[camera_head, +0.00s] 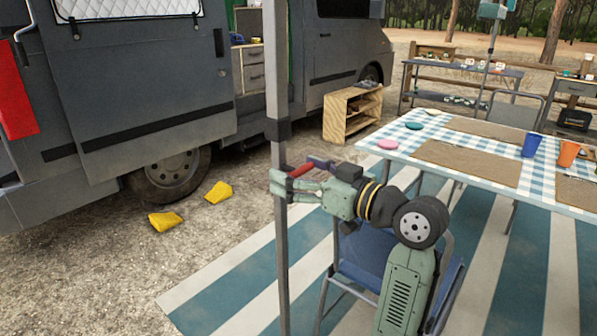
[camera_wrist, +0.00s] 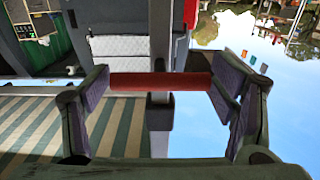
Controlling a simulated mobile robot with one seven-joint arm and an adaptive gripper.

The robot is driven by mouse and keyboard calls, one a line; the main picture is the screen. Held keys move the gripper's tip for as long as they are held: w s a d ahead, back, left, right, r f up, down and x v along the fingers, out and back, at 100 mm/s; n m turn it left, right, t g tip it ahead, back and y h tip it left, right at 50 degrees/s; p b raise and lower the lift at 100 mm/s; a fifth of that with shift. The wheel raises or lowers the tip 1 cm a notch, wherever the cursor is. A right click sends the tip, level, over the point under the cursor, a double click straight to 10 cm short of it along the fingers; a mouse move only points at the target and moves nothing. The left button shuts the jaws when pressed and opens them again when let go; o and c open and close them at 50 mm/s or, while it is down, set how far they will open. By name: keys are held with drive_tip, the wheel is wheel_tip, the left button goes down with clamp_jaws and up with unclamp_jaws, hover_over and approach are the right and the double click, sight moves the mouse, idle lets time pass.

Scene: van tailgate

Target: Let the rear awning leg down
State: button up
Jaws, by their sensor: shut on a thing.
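The rear awning leg (camera_head: 278,75) is a grey upright post with a dark collar (camera_head: 279,130) partway up. A thinner section runs from the collar down past the mat. A red crossbar (camera_head: 301,169) sits at the leg just below the collar. My gripper (camera_head: 292,183) is at the leg there, its fingers on the crossbar. In the wrist view the red crossbar (camera_wrist: 160,82) spans between my finger pads (camera_wrist: 160,90), one at each end, with the leg (camera_wrist: 160,130) behind it. The leg's foot is out of view.
A blue chair (camera_head: 375,265) stands under my arm on the striped mat (camera_head: 225,285). A table with a checked cloth (camera_head: 465,128) is to the right. The grey van (camera_head: 150,75) is to the left, with yellow chocks (camera_head: 165,221) by its wheel. Gravel left of the leg is open.

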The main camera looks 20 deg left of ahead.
sight(285, 215)
drive_tip(key=c, duration=0.3)
wheel_tip(285, 215, down, 12)
drive_tip(key=b, duration=0.9)
drive_tip(key=shift+f, duration=0.1)
drive_tip(key=o, duration=1.7)
drive_tip(key=shift+d, duration=0.1)
drive_tip(key=v, duration=1.2)
